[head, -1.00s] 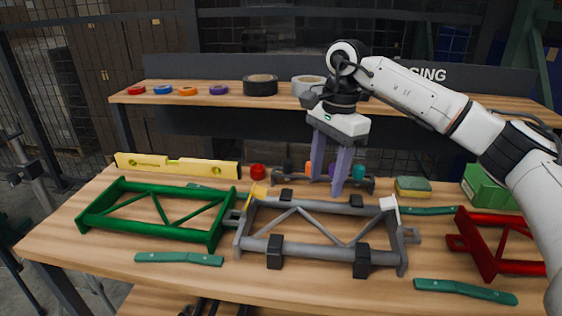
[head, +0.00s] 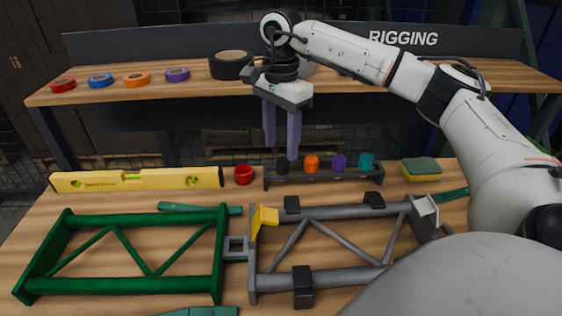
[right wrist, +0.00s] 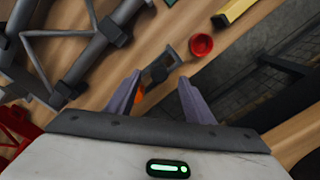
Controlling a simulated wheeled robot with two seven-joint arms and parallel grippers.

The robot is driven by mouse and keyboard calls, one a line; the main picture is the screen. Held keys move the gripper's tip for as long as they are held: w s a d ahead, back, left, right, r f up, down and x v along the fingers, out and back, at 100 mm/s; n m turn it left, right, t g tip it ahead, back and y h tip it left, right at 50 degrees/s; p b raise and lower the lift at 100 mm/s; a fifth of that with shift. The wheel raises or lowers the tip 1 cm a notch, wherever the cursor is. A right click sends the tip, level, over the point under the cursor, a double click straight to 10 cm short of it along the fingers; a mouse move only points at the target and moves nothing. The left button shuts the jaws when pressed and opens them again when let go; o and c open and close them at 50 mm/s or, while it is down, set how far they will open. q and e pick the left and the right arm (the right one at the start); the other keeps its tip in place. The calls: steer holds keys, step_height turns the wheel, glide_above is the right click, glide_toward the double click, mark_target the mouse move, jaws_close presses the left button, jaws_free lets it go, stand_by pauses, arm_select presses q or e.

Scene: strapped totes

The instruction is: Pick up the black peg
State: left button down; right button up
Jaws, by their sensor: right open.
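The black peg (head: 282,167) stands at the left end of a dark rack (head: 325,180) on the bench, beside an orange peg (head: 312,163), a purple peg (head: 339,162) and a teal peg (head: 366,161). My right gripper (head: 280,152) points down with its purple-grey fingers apart, close above the black peg. In the right wrist view the black peg (right wrist: 157,72) shows ahead, between the lines of the two open fingers (right wrist: 160,92), with nothing held. The orange peg is mostly hidden behind one finger there. My left gripper is not in view.
A red cup-like piece (head: 244,174) and a yellow level (head: 137,180) lie left of the rack. Green (head: 120,285) and grey (head: 335,211) frames lie in front. A sponge (head: 421,168) is to the right. A shelf (head: 190,89) with tape rolls runs behind.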

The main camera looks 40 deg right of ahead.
mark_target(283, 160)
steer(key=f, duration=0.5)
steer(key=shift+s+d+f, duration=0.1)
steer(key=shift+d+f, duration=0.15)
steer(key=shift+f, duration=0.05)
steer(key=c, duration=1.2)
